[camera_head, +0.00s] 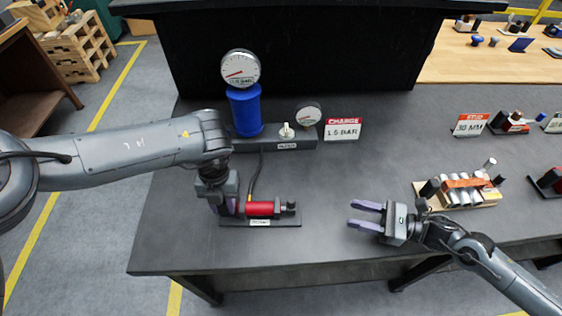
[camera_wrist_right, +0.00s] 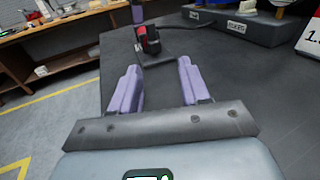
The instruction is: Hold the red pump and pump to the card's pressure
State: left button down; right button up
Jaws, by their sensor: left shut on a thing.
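The red pump (camera_head: 261,208) lies on its dark base plate (camera_head: 285,221) near the front of the dark table. My left gripper (camera_head: 230,207) points down at the pump's left end and is shut on it. The card (camera_head: 343,129) reads "CHARGE 1.5 BAR" and stands behind, to the right of the blue cylinder (camera_head: 245,110). A large gauge (camera_head: 240,69) tops the cylinder; its needle points to the lower left. My right gripper (camera_head: 367,215) is open and empty, right of the pump. In the right wrist view, the pump (camera_wrist_right: 147,42) is ahead between the fingers (camera_wrist_right: 160,85).
A smaller gauge (camera_head: 308,115) and a pale valve knob (camera_head: 286,131) sit on the dark block behind the pump. A hose runs from the block to the pump. At right are a roller tray (camera_head: 487,201) and a "STUD 30 MM" card (camera_head: 469,124).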

aim_at(292, 199)
jog(key=w+t, duration=0.1)
jog(key=w+a+r+t+h, duration=0.1)
jog(key=t, duration=0.1)
jog(key=shift+w+a+r+m+h, duration=0.3)
jog(key=shift+w+a+r+h, duration=0.05)
jog(key=shift+w+a+h, duration=0.05)
jog(key=a+t, duration=0.1)
jog(key=r+m+t+h, duration=0.1)
jog(key=a, duration=0.1)
jog(key=shift+s+a+r+m+t, duration=0.15)
jog(key=shift+s+a+m+t, duration=0.15)
jog(key=shift+s+a+t, duration=0.1)
jog(key=s+a+m, duration=0.1)
jog(key=s, duration=0.1)
jog(key=s+a+m+t+h, duration=0.1)
jog(key=a, duration=0.1)
jog(key=s+a+m, duration=0.1)
jog(key=s, duration=0.1)
jog(key=shift+s+a+f+t+h, duration=0.2)
jog(key=shift+s+t+h, duration=0.1)
jog(key=shift+s+a+f+m, duration=0.1)
jog(key=shift+f+m, duration=0.2)
jog(key=shift+f, duration=0.05)
jog(key=shift+a+f, duration=0.15)
jog(key=shift+a, duration=0.05)
jog(key=x, duration=1.1)
jog(key=shift+f, duration=0.2)
grip_shut()
